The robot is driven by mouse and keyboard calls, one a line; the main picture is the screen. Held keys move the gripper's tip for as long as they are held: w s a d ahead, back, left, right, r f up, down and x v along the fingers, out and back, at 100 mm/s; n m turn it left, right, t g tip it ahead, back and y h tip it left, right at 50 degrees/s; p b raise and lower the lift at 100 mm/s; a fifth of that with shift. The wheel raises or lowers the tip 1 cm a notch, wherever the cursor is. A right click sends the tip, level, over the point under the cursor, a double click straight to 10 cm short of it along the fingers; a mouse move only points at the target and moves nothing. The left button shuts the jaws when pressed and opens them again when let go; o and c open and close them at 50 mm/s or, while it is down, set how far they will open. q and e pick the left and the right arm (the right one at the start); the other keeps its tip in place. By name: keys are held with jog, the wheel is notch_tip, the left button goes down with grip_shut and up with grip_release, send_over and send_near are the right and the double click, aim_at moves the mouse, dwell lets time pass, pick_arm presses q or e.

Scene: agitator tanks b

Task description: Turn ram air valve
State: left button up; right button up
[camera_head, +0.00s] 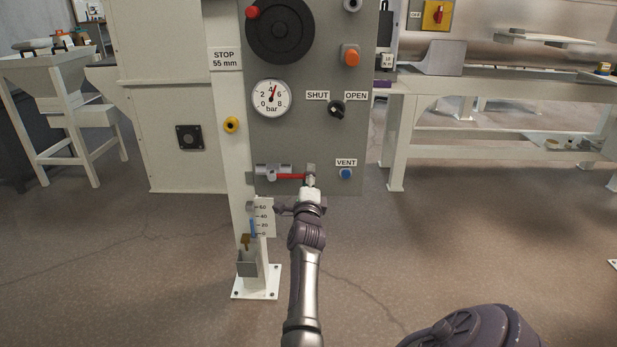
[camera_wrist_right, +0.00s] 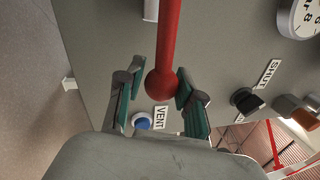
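A silver valve body (camera_head: 271,173) with a red lever (camera_head: 290,177) sits low on the grey panel in the head view. The lever points right, about level. My right gripper (camera_head: 309,181) is at the lever's free end and partly hides it. In the right wrist view the lever (camera_wrist_right: 168,40) ends in a red ball, which lies between the two spread green-padded fingers of the gripper (camera_wrist_right: 158,100). The gripper is open, with a gap visible beside the ball. A black knob (camera_head: 336,108) between SHUT and OPEN labels is higher on the panel. My left gripper is not in view.
A blue VENT button (camera_head: 345,174) is just right of the lever. A pressure gauge (camera_head: 271,98), black handwheel (camera_head: 280,30) and orange button (camera_head: 351,55) are above. A scale plate (camera_head: 264,217) is below left. Open floor (camera_head: 410,250) lies to the right.

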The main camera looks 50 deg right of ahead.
jog(key=o, duration=0.3)
jog(key=shift+r, duration=0.1)
notch_tip(320, 180, up, 9)
jog(key=shift+r, duration=0.1)
jog(key=shift+s+r, duration=0.1)
jog(key=shift+r, duration=0.25)
